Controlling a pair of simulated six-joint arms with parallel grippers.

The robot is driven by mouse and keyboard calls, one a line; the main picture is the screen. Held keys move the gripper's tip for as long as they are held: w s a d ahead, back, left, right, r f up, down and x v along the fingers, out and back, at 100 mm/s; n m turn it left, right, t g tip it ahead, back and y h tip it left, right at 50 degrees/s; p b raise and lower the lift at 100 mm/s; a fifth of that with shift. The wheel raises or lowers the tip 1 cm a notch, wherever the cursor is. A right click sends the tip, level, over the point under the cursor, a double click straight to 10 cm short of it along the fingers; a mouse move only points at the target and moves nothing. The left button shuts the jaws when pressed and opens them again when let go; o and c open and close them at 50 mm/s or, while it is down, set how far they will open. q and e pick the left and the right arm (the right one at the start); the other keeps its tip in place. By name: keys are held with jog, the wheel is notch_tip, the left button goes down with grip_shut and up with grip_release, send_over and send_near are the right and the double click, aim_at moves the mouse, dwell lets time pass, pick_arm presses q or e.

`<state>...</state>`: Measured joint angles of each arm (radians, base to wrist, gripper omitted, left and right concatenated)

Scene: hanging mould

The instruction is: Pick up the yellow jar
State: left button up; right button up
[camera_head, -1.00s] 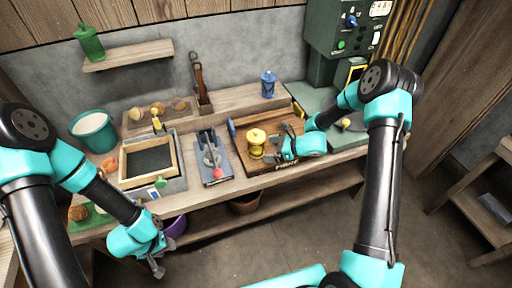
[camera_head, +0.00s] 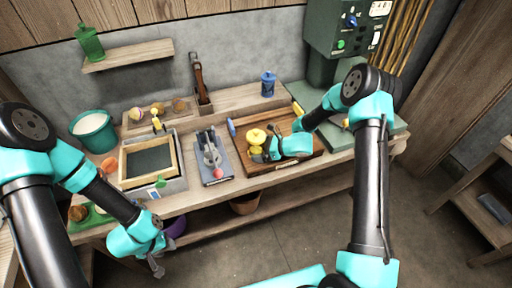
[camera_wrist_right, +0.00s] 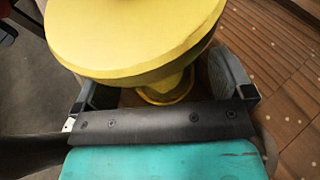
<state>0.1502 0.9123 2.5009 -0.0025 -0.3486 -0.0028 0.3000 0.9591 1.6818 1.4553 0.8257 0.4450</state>
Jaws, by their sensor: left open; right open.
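The yellow jar (camera_head: 256,137) stands on a brown wooden board on the bench in the head view. In the right wrist view the yellow jar (camera_wrist_right: 130,35) fills the upper middle, with a wide top and a narrower part below it. My right gripper (camera_head: 264,151) is open at the jar, and its fingers (camera_wrist_right: 165,85) show on either side of the jar's narrow part. Whether the fingers touch it I cannot tell. My left gripper (camera_head: 157,262) is open and empty, hanging low in front of the bench at the left.
The wooden board (camera_head: 310,155) lies under the jar. A grey clamp device (camera_head: 211,160), a framed screen (camera_head: 148,160), a teal bucket (camera_head: 93,132) and a blue jar (camera_head: 268,84) stand nearby. A green machine (camera_head: 345,45) rises at the back right.

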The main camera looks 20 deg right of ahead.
aim_at(260, 143)
jog(key=c, duration=1.2)
jog(key=shift+r, duration=0.1)
jog(key=shift+c, duration=0.2)
jog(key=shift+r, duration=0.45)
notch_tip(260, 143, up, 2)
jog(key=shift+r, duration=0.15)
jog(key=s+a, duration=0.2)
jog(key=s, duration=0.5)
jog(key=s+a+r, duration=0.1)
jog(key=s+a, duration=0.1)
jog(key=s, duration=0.6)
jog(key=shift+s+a+r, duration=0.15)
jog(key=shift+a+r, duration=0.15)
jog(key=shift+a, duration=0.05)
jog(key=s+r, duration=0.6)
jog(key=r, duration=0.2)
jog(key=shift+d, duration=0.25)
